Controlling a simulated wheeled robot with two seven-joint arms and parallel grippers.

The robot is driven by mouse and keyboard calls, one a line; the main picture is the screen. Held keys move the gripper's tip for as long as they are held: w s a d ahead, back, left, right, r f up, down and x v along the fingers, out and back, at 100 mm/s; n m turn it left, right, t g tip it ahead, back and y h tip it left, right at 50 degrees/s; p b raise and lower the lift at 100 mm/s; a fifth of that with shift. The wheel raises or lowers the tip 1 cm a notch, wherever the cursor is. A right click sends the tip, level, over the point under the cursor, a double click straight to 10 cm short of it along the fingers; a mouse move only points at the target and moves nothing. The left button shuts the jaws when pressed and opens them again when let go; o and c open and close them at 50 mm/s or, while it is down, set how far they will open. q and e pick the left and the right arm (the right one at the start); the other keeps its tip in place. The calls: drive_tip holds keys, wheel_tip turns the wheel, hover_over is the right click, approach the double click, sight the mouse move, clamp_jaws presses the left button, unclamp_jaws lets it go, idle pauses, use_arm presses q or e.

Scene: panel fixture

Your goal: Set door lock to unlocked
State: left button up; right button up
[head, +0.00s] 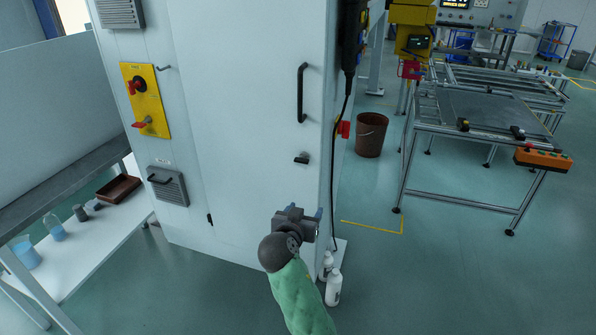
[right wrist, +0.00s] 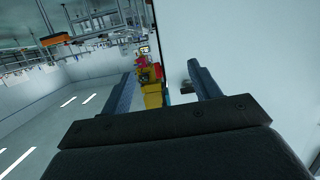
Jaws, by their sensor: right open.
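The white cabinet door (head: 245,120) fills the middle of the head view. A small dark door lock (head: 301,158) sticks out of it, below the black vertical handle (head: 302,93); its exact setting is too small to tell. My right gripper (head: 299,213) is open and empty, below the lock and apart from it. In the right wrist view my right gripper (right wrist: 165,80) shows its two blue-grey fingers spread. A small dark knob (right wrist: 186,87), apparently the lock, shows between them near the right-hand finger. My left gripper is not in view.
A yellow panel (head: 146,100) with red-handled switches is on the cabinet's left. A vent with a handle (head: 168,185) sits below it. A dark cable hangs along the right edge. White bottles (head: 333,288) stand on the floor by my right arm. A brown bin (head: 371,134) stands behind.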

sight(300, 162)
drive_tip(key=w+a+r+t+h, duration=0.1)
drive_tip(key=w+a+r+t, duration=0.25)
drive_tip(key=r, duration=0.35)
drive_tip(key=shift+m+g, duration=0.3)
drive_tip(key=shift+g, duration=0.05)
drive_tip(key=x, duration=0.7)
drive_tip(key=shift+a+r+p, duration=0.3)
drive_tip(key=shift+p, duration=0.1)
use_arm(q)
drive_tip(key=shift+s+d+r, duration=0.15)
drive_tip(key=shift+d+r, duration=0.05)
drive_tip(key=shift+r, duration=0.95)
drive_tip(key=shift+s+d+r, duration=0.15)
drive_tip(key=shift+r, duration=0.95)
use_arm(e)
drive_tip(key=shift+w+d+f, duration=0.1)
drive_tip(key=shift+w+d, duration=0.1)
drive_tip(key=shift+w, duration=0.3)
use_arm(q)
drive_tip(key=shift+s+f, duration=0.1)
use_arm(e)
drive_tip(key=c, duration=1)
